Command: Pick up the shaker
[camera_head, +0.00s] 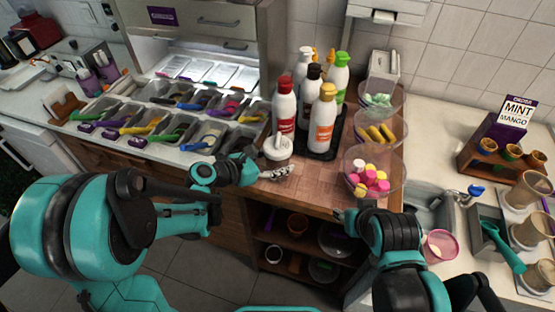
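The shaker (278,150), a translucent cup with a white top, stands upright on the wooden counter (318,187) in front of the bottles. My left gripper (277,173) is at its near side, low by its base. The fingers look close to the shaker, but I cannot tell if they touch it. The finger gap is too small to make out. My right gripper (341,214) is over the counter's front edge, apart from the shaker, and its fingers are mostly hidden.
Several sauce bottles (322,118) stand on a black tray (332,148) right behind the shaker. Clear bins hold colourful items, the nearest with pink and yellow cups (369,180). Topping tubs with coloured scoops (160,118) fill the left. The front wooden counter is mostly clear.

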